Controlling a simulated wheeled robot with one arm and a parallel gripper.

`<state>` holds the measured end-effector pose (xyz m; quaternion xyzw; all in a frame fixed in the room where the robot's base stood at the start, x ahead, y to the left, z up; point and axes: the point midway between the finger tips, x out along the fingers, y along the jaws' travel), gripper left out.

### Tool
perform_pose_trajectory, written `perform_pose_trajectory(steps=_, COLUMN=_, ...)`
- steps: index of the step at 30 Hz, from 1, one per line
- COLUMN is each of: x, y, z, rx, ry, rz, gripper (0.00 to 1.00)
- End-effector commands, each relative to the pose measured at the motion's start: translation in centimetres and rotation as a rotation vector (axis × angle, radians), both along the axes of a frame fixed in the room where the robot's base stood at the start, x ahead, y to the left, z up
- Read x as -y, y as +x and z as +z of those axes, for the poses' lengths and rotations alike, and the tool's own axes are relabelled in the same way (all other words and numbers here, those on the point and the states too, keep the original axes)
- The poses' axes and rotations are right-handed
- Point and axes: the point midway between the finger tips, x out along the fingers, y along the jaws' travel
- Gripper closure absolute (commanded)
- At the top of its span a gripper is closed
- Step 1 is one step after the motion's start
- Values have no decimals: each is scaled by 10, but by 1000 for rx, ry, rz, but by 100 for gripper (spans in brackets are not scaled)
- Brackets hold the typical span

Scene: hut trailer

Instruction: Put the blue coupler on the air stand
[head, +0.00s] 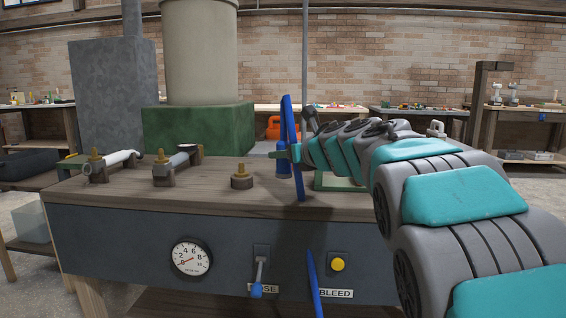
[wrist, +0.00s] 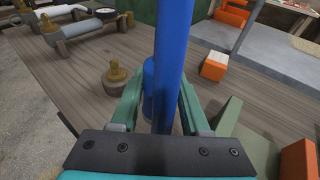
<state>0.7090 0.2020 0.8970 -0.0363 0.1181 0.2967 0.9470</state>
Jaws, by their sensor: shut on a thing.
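My gripper (head: 285,152) is shut on the blue coupler (head: 284,168), a short blue cylinder above the right part of the bench top. In the wrist view, the coupler (wrist: 149,85) shows between the green fingers of my gripper (wrist: 157,92), partly hidden by the thick blue hose (wrist: 170,50). The hose (head: 288,115) also shows in the head view, upright beside the fingers. A bare brass fitting on a round base (head: 242,180), apparently the air stand, is left of my gripper; it also shows in the wrist view (wrist: 115,82). The coupler and fitting are apart.
Two fittings at the left carry a white coupler (head: 122,160) and a grey coupler (head: 178,160). The bench front has a gauge (head: 191,258), a blue-tipped lever (head: 259,275) and a yellow button (head: 338,264). An orange block (wrist: 213,67) lies right of the hose in the wrist view.

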Motion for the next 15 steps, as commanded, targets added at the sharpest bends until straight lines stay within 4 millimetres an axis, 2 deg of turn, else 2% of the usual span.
perform_pose_trajectory(steps=6, x=-5, y=11, z=1, rx=2, ry=0, rz=0, gripper=100)
perform_pose_trajectory(steps=10, x=-6, y=9, z=-29, rx=0, ry=3, rz=2, gripper=100)
perform_pose_trajectory(steps=12, x=-6, y=9, z=-36, rx=2, ry=2, rz=3, gripper=100)
perform_pose_trajectory(steps=15, x=-4, y=9, z=-36, rx=3, ry=1, rz=1, gripper=100)
